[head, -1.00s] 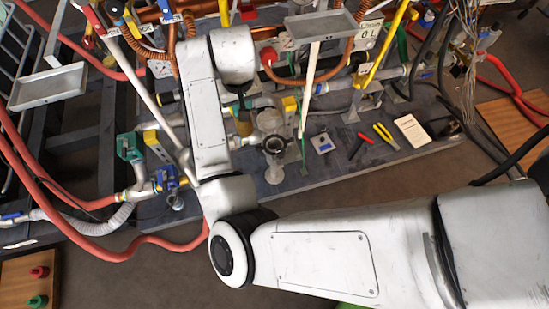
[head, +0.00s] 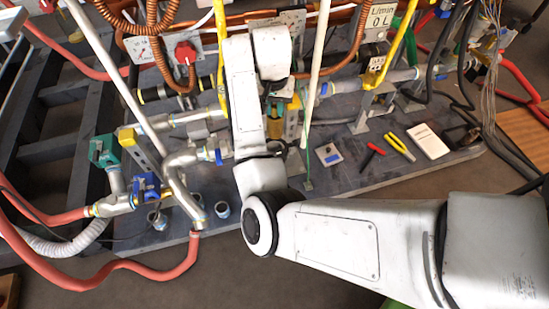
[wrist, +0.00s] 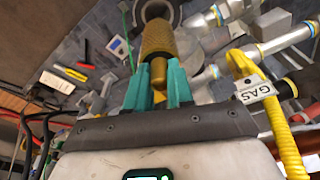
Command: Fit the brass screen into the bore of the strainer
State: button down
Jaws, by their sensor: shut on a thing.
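The brass screen (wrist: 157,42) is a knurled brass cylinder with a narrower stem in the wrist view. My gripper (wrist: 158,72) has teal fingers shut on the stem, with the wider body pointing away from the hand. Beyond its far end is a grey round opening (wrist: 174,13), which looks like the bore of the strainer. The screen overlaps this opening in the picture; I cannot tell whether its tip is inside.
A yellow hose (wrist: 280,120) with a GAS tag (wrist: 257,92) runs close on the right in the wrist view. White and yellow upright pipes stand around my arm.

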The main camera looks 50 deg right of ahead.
notch_tip(320, 180, down, 17)
jog(key=b, duration=0.6)
jog(key=shift+r, duration=0.15)
jog(key=c, duration=1.3)
grip_release()
jog(key=shift+o, duration=0.2)
